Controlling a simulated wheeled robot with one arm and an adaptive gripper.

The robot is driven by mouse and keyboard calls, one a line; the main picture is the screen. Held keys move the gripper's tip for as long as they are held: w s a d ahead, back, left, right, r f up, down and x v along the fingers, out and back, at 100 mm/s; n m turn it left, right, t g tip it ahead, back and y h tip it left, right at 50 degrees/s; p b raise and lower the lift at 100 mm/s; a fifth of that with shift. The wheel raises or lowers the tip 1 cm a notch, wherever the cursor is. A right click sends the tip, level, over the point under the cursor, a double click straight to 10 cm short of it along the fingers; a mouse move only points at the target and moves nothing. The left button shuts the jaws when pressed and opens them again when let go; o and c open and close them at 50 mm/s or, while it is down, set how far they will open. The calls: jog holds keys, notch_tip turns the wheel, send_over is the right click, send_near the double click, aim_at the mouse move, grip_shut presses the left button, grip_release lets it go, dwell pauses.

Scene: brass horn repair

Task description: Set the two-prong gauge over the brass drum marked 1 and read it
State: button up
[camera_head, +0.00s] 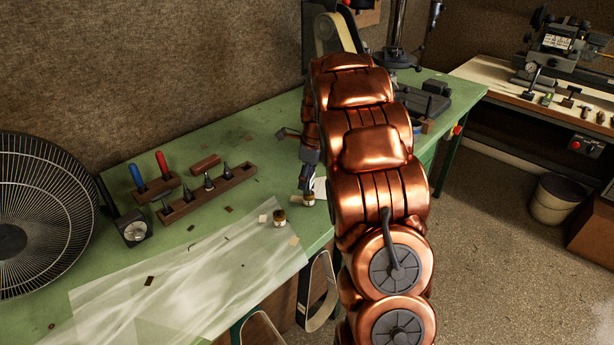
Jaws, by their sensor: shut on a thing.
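My gripper (309,157) is at the middle of the green bench, partly hidden behind my copper arm. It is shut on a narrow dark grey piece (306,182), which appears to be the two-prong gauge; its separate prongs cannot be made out. The piece points down at a small brass drum (309,200). Whether it touches or straddles that drum cannot be told. A second brass drum (280,218) stands to the left, in front, with nothing over it. The number on either drum is too small to read. No gauge reading is legible.
A wooden rack (208,193) of dark tools, two screwdrivers (163,164) and a small dial device (134,231) stand at the left. A fan (40,230) is at far left. A translucent sheet (190,285) covers the bench front. Machines stand at the back.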

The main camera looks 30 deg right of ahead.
jog(key=shift+f, duration=0.6)
dwell(0.3)
jog(key=shift+r, duration=0.15)
dwell(0.8)
jog(key=shift+r+p, duration=1)
jog(key=shift+r, duration=1.4)
